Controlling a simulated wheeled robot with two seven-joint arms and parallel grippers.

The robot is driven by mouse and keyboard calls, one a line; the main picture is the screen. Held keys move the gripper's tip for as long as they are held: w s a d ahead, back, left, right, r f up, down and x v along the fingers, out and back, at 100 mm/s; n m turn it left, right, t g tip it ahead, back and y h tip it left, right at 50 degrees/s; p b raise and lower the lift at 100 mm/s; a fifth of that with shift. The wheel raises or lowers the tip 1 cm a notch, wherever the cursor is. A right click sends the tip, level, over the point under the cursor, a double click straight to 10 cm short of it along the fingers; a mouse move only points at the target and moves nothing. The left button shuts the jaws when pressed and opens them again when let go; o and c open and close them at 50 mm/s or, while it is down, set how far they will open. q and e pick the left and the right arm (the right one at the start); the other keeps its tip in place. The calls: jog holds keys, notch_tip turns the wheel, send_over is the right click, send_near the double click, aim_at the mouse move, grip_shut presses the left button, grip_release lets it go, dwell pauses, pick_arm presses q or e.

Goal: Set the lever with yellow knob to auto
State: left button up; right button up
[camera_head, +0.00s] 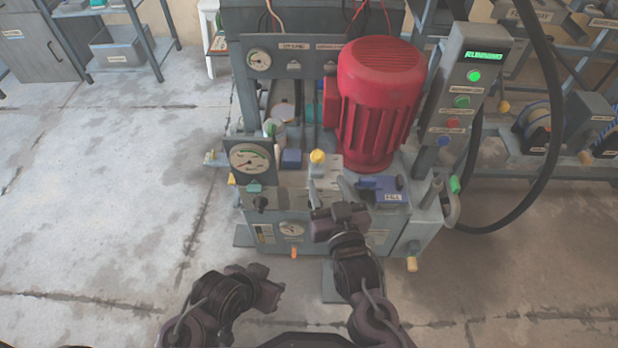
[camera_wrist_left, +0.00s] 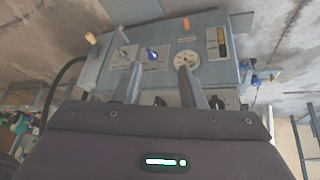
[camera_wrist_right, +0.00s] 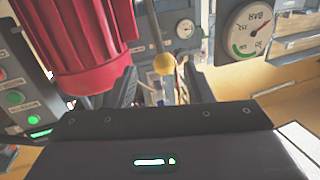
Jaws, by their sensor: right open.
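The lever's yellow knob (camera_head: 317,156) stands on the machine deck, left of the red motor. In the right wrist view the yellow knob (camera_wrist_right: 163,63) shows in line with the gap between my right fingers. My right gripper (camera_head: 329,187) is open and empty, just on the near side of the knob; I see no contact. The auto marking is not readable, and the lever's base is hidden. My left gripper (camera_wrist_left: 160,82) is open and empty in its wrist view, facing the machine's front panel from a distance. In the head view its fingers are hard to make out.
The red motor (camera_head: 378,100) stands close on the right of the knob. A round gauge (camera_head: 250,160) is on the left, and a blue valve block (camera_head: 385,190) on the right. A control post (camera_head: 461,85) reads RUNNING. The floor at left is clear.

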aim_at(317, 158)
jog(key=x, duration=0.3)
jog(key=r+b+x, duration=0.1)
jog(key=x, duration=0.3)
jog(key=shift+a+r, duration=0.2)
jog(key=shift+w+a+b, duration=0.1)
jog(key=shift+w+b, duration=0.2)
pick_arm(q)
jog(key=w+d+r+t, duration=0.1)
jog(key=w+d+r+t+h, duration=0.1)
jog(key=w+r, duration=0.1)
jog(key=shift+w+r, duration=0.15)
pick_arm(e)
jog(key=shift+c, duration=0.2)
grip_shut()
